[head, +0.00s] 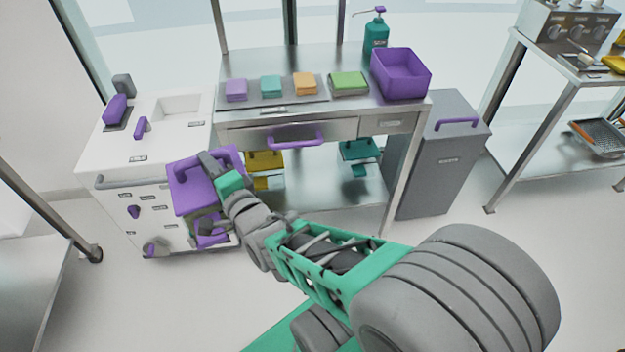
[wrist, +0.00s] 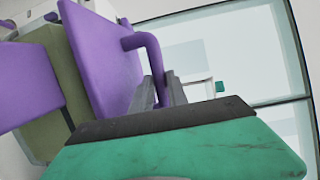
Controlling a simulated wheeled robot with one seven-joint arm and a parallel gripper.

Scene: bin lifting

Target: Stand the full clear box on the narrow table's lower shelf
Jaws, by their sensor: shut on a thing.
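My gripper (head: 213,166) is shut on the handle of a box with a purple lid (head: 186,193), held off the floor in front of the white sink cabinet. In the wrist view, the purple lid (wrist: 100,60) and its handle (wrist: 150,62) are close to my fingers (wrist: 166,92). The clear box body (wrist: 50,130) looks olive and tilted in that view; its contents are unclear. A steel table (head: 310,128) stands at the centre, with a lower shelf (head: 320,195) to the right of the box. Part of the shelf's left end is hidden by the box and my arm.
A yellow item (head: 264,162) and a teal item (head: 358,152) are at the back under the table. The shelf's front middle is clear. The white sink cabinet (head: 150,160) is left, a grey bin (head: 440,160) right. A purple open bin (head: 400,75) sits on the tabletop.

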